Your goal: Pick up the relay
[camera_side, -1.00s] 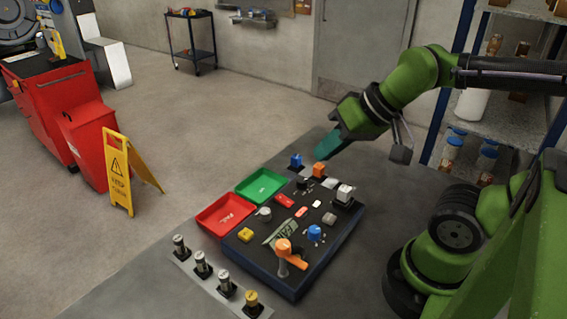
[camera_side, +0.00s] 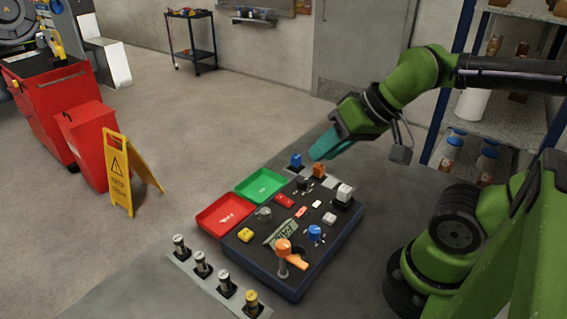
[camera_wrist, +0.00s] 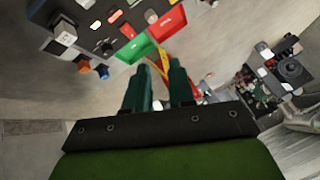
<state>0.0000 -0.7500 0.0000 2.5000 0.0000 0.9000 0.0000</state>
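My gripper (camera_side: 316,154) has teal fingers and hangs above the far end of the panel. In the wrist view its two fingers (camera_wrist: 158,68) stand apart with nothing between them. No part is clearly labelled as the relay. A pale block (camera_side: 344,192) on a dark base stands at the panel's right corner; it also shows in the wrist view (camera_wrist: 66,36). A blue block (camera_side: 296,160) and an orange block (camera_side: 319,170) stand beyond the panel's far edge, below the gripper and apart from it. They also show in the wrist view, orange (camera_wrist: 83,66) and blue (camera_wrist: 102,72).
The dark panel (camera_side: 262,255) carries knobs, buttons and an orange lever (camera_side: 290,255). A red tray (camera_side: 208,222) and a green tray (camera_side: 246,190) lie along its left side. Several metal cylinders (camera_side: 202,264) stand at front left. Bare table lies right of the panel.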

